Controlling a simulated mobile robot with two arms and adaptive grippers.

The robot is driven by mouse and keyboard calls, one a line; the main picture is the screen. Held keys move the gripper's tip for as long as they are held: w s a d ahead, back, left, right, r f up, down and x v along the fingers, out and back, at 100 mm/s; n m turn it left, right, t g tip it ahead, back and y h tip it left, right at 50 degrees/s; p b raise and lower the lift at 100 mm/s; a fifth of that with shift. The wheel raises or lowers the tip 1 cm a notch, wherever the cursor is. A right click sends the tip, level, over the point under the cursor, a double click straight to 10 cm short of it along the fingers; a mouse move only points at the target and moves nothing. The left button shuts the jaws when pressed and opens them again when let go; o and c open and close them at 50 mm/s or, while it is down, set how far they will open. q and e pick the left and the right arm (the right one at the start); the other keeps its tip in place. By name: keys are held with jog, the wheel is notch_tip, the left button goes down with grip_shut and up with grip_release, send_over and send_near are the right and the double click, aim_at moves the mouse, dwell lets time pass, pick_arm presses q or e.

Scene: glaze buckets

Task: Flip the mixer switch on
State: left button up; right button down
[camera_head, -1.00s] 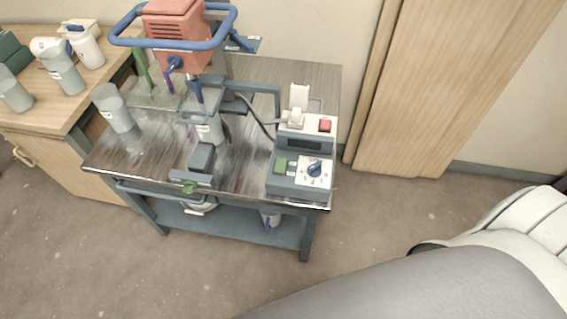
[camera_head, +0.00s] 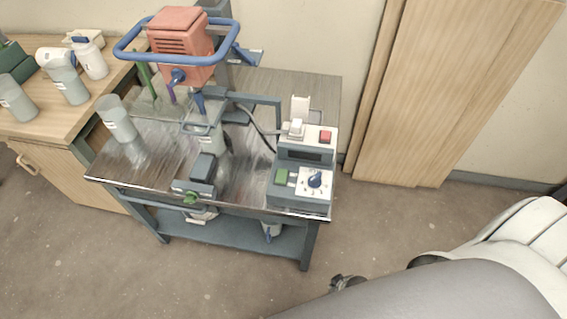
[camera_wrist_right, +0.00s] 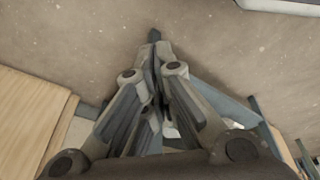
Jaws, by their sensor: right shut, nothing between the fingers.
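The mixer (camera_head: 181,42) has an orange-red motor head with a blue ring handle and stands on a metal-topped table (camera_head: 262,86). Its control box (camera_head: 300,204) sits at the table's front right. On the box are a green switch (camera_head: 281,177), a red switch (camera_head: 325,136), a dark display and a blue dial knob (camera_head: 315,180). Whether the switches are on is too small to tell. My right gripper (camera_head: 345,283) shows only partly, low over the floor in front of the table, apart from the box. In the right wrist view the right gripper (camera_wrist_right: 156,45) is shut and empty. My left gripper is not in view.
A clear container (camera_head: 116,118) stands on the table's left side. A wooden cabinet (camera_head: 62,178) with bottles and containers is at the left. A wooden panel (camera_head: 450,90) leans at the back right. The floor (camera_head: 420,225) right of the table is clear.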

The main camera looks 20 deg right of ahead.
aim_at(284, 173)
jog(key=w+r+n+t+y+p, duration=0.1)
jog(key=w+r+n, duration=0.1)
jog(key=w+r, duration=0.5)
jog(key=w+a+r+n+t+y+p, duration=0.1)
jog(key=w+r, duration=0.7)
jog(key=r, duration=0.9)
jog(key=w+a+r+n+t+y+p, duration=0.1)
jog(key=w+r+n+y, duration=0.2)
jog(key=w+r, duration=0.4)
jog(key=shift+w+a+r+n, duration=0.15)
jog(key=shift+r+n, duration=0.1)
jog(key=shift+r, duration=0.8)
jog(key=shift+w+d+r+n, duration=0.1)
jog(key=shift+r+n, duration=0.1)
jog(key=shift+r, duration=0.8)
jog(key=shift+w+a+r+n, duration=0.15)
jog(key=shift+r+n, duration=0.1)
jog(key=shift+r, duration=0.8)
jog(key=w+d+r+n+y, duration=0.1)
jog(key=w+d+r+n, duration=0.1)
jog(key=r, duration=0.6)
jog(key=shift+w+t+y+p, duration=0.3)
jog(key=shift+w+t, duration=0.1)
jog(key=shift+w, duration=0.2)
jog(key=shift+a+f, duration=0.1)
